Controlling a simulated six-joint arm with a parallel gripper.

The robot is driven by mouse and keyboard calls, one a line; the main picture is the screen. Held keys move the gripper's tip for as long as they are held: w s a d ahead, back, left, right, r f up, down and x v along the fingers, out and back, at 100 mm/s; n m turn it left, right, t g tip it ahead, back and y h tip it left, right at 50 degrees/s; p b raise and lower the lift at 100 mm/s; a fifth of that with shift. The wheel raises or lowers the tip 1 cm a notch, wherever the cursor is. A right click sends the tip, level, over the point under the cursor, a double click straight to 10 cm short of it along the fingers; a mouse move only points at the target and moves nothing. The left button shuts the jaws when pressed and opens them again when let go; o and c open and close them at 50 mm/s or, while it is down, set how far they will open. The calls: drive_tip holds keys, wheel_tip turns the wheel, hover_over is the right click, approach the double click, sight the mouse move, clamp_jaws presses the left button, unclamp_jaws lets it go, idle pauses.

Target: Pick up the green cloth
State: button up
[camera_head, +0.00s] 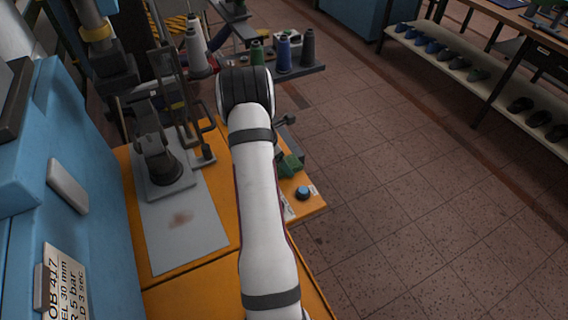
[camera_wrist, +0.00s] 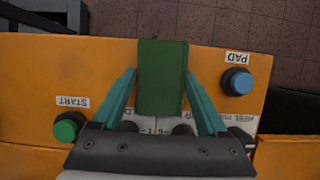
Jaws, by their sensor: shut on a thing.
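The green cloth (camera_wrist: 162,60) shows in the wrist view as a dark green rectangular strip, in the upper middle over the orange worktop. My gripper (camera_wrist: 160,78) is shut on it, with one teal finger along each side. In the head view the green cloth (camera_head: 291,166) appears as a small folded shape just right of my white arm, above the orange table's right part. My arm hides most of my gripper there. I cannot tell whether the cloth still touches the worktop.
A green START button (camera_wrist: 69,127) and a blue PAD button (camera_wrist: 237,81) stand on the orange worktop (camera_wrist: 30,85). White paper or labels lie under my gripper. In the head view a grey plate (camera_head: 185,235) lies left of my arm, and thread spools (camera_head: 283,53) stand behind.

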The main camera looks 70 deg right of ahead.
drive_tip(key=r, duration=0.5)
drive_tip(key=shift+s, duration=0.25)
drive_tip(key=s+a+r, duration=0.2)
drive_tip(key=s+r, duration=0.4)
drive_tip(key=s, duration=0.5)
drive_tip(key=shift+a+r, duration=0.2)
drive_tip(key=shift+a, duration=0.1)
